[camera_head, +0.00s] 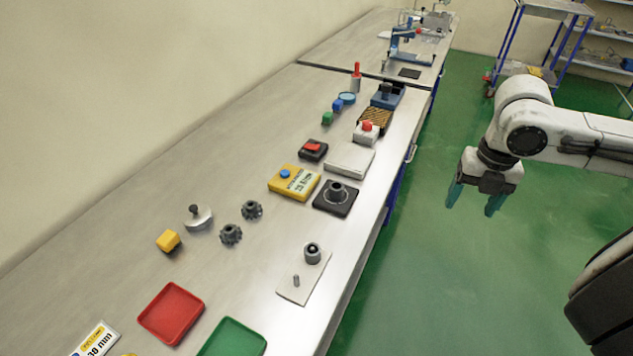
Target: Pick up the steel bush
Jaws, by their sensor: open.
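A short grey cylinder with a dark hole in its top, which looks like the steel bush (312,254), stands upright at the far end of a light grey plate (291,293) near the bench's right edge. A small grey pin (296,281) stands on the same plate, nearer to me. My gripper (474,200) is open and empty, with teal fingers pointing down. It hangs over the green floor, right of the bench and well apart from the bush.
The bench (120,250) holds a black block with a dark cylinder (336,194), a yellow box (293,183), two dark gears (231,234), a red tray (171,312) and a green tray (232,339). Bare bench surface lies left of the plate. The floor (440,290) beside the bench is clear.

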